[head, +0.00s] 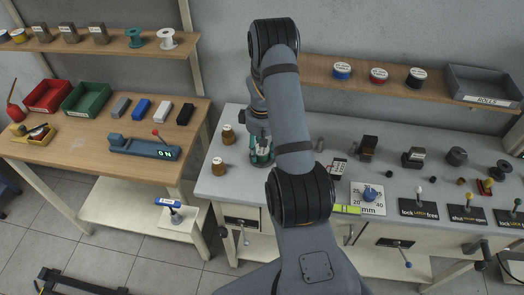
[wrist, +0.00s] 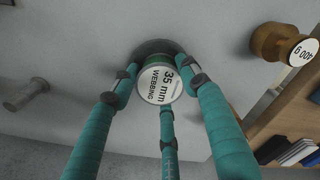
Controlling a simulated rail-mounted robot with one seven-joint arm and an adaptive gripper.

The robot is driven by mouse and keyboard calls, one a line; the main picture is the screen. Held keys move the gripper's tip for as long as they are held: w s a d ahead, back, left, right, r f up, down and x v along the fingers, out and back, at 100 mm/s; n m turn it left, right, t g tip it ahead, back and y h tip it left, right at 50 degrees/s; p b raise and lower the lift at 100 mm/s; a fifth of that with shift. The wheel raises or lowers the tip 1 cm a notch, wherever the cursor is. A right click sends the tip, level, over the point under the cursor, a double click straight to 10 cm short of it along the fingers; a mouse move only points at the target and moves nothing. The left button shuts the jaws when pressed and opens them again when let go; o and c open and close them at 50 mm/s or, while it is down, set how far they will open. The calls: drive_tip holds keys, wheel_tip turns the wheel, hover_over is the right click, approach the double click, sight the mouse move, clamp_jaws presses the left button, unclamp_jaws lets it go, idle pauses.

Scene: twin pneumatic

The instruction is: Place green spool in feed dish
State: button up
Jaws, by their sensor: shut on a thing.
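My gripper (wrist: 160,88) has its teal fingers closed around a spool with green sides (wrist: 158,60) and a white top label reading "35 mm WEBBING". The label faces the wrist camera. A dark grey round shape (wrist: 152,46), possibly the feed dish, shows around the far end of the spool. I cannot tell whether the spool rests in it or hangs above it. In the head view my gripper (head: 262,150) points down over the left part of the grey bench, and my arm and fingers hide most of the spool and what lies beneath.
Two brown weights (head: 228,134) (head: 218,165) stand left of my gripper; one labelled weight (wrist: 285,42) shows in the wrist view. A small grey cylinder (head: 319,145) stands to the right. A teal spool (head: 135,37) sits on the left shelf. The wooden bench (head: 90,160) lies further left.

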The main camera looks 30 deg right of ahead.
sight(262, 149)
drive_tip(key=o, duration=0.9)
drive_tip(key=shift+s+a+f, duration=0.15)
drive_tip(key=shift+s+f, duration=0.25)
drive_tip(key=shift+f, duration=0.05)
drive_tip(key=o, duration=0.5)
drive_tip(key=shift+w+f, duration=0.2)
drive_tip(key=shift+c, duration=0.2)
drive_tip(key=shift+r+p, duration=0.8)
drive_tip(key=shift+p, duration=0.05)
drive_tip(key=shift+w+r+b, duration=0.2)
drive_tip(key=shift+r+b, duration=0.1)
drive_tip(key=shift+b, duration=0.1)
wheel_tip(262, 149, up, 11)
drive_tip(key=b, duration=0.2)
drive_tip(key=shift+r, duration=0.2)
